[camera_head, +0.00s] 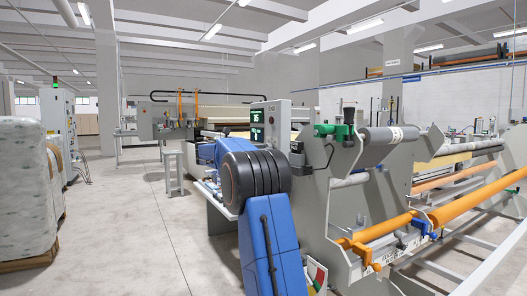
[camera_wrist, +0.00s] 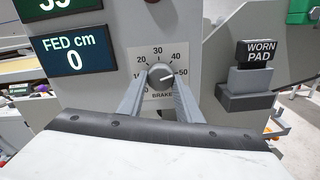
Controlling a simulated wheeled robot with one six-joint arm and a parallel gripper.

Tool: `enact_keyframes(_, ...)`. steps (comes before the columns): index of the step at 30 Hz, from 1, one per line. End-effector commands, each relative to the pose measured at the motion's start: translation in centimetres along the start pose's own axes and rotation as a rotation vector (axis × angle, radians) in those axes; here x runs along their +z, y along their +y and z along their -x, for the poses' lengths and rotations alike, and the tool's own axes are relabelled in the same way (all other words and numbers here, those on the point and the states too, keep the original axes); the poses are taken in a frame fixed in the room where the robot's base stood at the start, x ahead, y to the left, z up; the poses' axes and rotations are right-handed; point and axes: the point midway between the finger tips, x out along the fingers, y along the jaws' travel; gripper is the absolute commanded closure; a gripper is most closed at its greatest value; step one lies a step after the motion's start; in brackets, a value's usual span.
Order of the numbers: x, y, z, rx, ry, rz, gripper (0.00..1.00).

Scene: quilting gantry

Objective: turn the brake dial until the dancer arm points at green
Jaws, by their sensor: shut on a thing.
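The brake dial (camera_wrist: 160,74) is a small grey knob on a white scale plate (camera_wrist: 157,52) marked with numbers, on a grey panel. Its white mark points right, close to the 50. My gripper (camera_wrist: 160,79) has one finger on each side of the dial and is shut on it. In the head view my blue and black arm hides the gripper and dial. A coloured gauge plate (camera_head: 316,275) with red and green patches shows low beside my arm, partly hidden. I cannot make out the dancer arm or which colour it points at.
A block labelled WORN PAD (camera_wrist: 256,52) sits right of the dial. The quilting machine's grey side plate (camera_head: 345,215) and orange roller (camera_head: 465,207) stand right.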

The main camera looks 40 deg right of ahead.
Motion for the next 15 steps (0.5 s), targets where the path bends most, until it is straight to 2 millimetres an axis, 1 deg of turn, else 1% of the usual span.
enact_keyframes(8, -0.02, 0.03, 0.01, 0.0, 0.0, -0.085, 0.91)
enact_keyframes(15, -0.01, 0.1, 0.02, 0.0, 0.0, -0.256, 0.91)
